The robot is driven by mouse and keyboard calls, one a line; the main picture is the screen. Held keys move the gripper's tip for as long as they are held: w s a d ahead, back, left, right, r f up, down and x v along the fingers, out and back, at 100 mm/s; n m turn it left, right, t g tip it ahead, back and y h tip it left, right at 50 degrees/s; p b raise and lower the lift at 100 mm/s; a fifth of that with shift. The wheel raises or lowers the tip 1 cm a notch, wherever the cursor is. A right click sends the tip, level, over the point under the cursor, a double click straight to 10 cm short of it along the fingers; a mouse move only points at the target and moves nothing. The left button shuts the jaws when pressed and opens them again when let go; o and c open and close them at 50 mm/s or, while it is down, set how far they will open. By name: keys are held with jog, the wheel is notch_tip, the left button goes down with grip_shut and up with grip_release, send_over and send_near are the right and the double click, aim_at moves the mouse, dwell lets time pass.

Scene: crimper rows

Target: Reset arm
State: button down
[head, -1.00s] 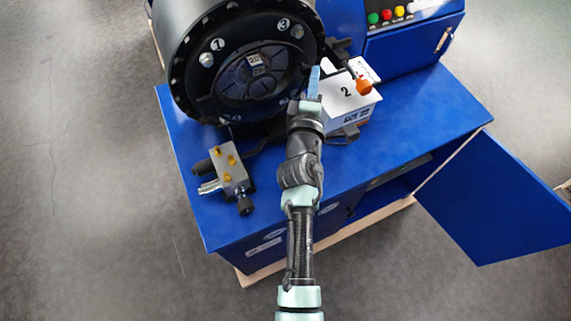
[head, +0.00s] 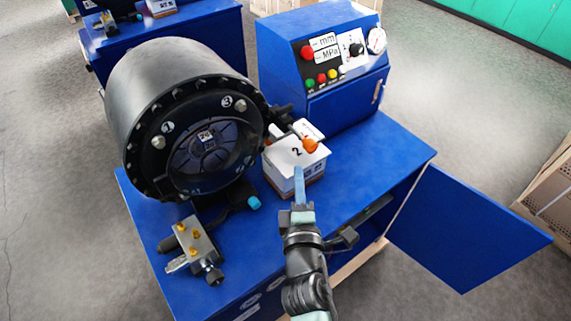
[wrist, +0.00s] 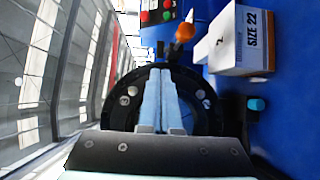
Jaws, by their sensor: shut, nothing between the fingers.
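My gripper (head: 299,188) is shut and empty, its light blue fingers pressed together. In the head view it is above the blue machine table (head: 370,185), just in front of the white box marked 2 (head: 297,160). In the wrist view the closed fingers (wrist: 160,95) point at the round black crimper head (wrist: 208,100), and cover its middle. The white box, labelled SIZE 22, shows at the upper right of the wrist view (wrist: 232,45). My arm comes in from the bottom of the head view.
The crimper (head: 180,95) stands on the table's left. A valve block (head: 193,242) is at the front left. A control cabinet (head: 325,65) stands behind. An open blue door (head: 465,225) juts out to the right. A wooden crate (head: 550,195) is at the right edge.

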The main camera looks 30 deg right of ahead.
jog(key=w+a+r+m+t+b, duration=0.25)
jog(key=a+r+m, duration=0.25)
jog(key=r, duration=0.9)
jog(key=w+a+r+m+t+b, duration=0.15)
jog(key=a+r+m+t, duration=0.3)
jog(key=r, duration=0.95)
jog(key=s+a+r+m+t+y+b, duration=0.1)
jog(key=s+a+r+t+y+b, duration=0.1)
jog(key=s+a+r, duration=0.4)
jog(key=s+a+r+m+t+y+b, duration=0.1)
jog(key=s+a+r+y, duration=0.4)
jog(key=r, duration=0.6)
jog(key=shift+s+a+r+m+t+y+b, duration=0.25)
jog(key=shift+s+a+m+t+b, duration=0.3)
jog(key=shift+s+t, duration=0.4)
